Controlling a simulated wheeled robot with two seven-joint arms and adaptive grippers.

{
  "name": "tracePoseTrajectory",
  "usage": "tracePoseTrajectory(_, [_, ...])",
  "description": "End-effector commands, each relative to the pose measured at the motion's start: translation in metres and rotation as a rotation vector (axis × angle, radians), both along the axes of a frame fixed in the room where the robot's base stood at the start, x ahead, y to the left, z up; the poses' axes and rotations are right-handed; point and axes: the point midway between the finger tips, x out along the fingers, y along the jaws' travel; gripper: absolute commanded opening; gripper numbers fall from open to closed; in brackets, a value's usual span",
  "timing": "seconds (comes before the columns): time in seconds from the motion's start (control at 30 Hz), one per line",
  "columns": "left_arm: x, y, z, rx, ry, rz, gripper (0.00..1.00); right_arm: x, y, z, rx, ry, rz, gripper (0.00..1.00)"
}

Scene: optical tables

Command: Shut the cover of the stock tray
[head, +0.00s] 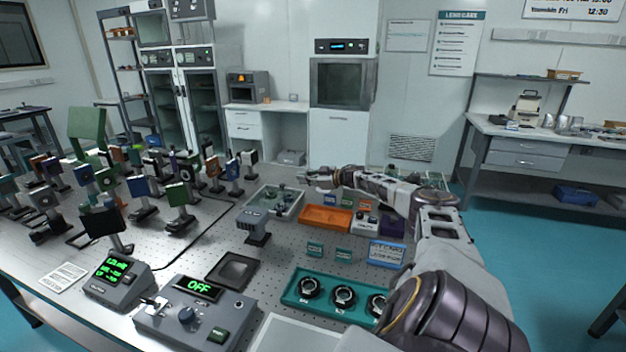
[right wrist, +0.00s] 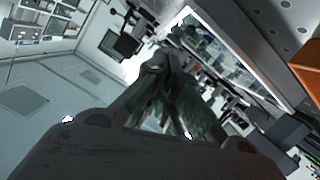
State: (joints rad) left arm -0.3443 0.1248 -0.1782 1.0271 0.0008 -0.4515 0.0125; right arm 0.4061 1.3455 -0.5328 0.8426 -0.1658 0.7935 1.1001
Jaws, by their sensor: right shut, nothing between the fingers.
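The stock tray is most likely the grey tray (head: 290,210) with small parts in it, near the middle of the table in the head view. Its inside looks uncovered there; I cannot make out the cover clearly. A pale-rimmed tray with parts also shows at the upper right of the right wrist view (right wrist: 203,38). My right gripper (head: 309,177) reaches in from the right, beyond and above the tray's far right corner. Its fingers (right wrist: 175,62) are shut with nothing between them. I cannot tell whether it touches anything. My left gripper is not in view.
An orange bin (head: 326,219) lies right of the tray, under my right forearm. Many mounted optics crowd the left. A teal holder (head: 325,301) with black ring mounts lies nearer, beside a box reading OFF (head: 196,315).

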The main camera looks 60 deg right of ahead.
Motion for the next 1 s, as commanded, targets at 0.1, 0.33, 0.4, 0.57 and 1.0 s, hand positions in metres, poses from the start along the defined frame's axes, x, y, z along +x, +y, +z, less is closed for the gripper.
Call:
tracePoseTrajectory(0.1, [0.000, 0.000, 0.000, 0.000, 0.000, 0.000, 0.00, -0.005, -0.002, 0.000, -0.001, 0.002, 0.000, 0.00])
tracePoseTrajectory(0.33, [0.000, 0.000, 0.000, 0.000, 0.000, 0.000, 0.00, -0.013, -0.003, 0.003, -0.003, 0.002, -0.001, 0.00])
tracePoseTrajectory(0.4, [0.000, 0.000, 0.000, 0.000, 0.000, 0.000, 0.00, -0.015, -0.003, 0.003, -0.002, 0.003, -0.001, 0.00])
tracePoseTrajectory(0.57, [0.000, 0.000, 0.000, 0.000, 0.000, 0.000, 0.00, -0.020, -0.004, 0.005, -0.003, 0.003, 0.000, 0.00])
tracePoseTrajectory(1.0, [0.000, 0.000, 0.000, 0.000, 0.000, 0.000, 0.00, -0.034, -0.007, 0.007, -0.002, 0.002, 0.001, 0.00])
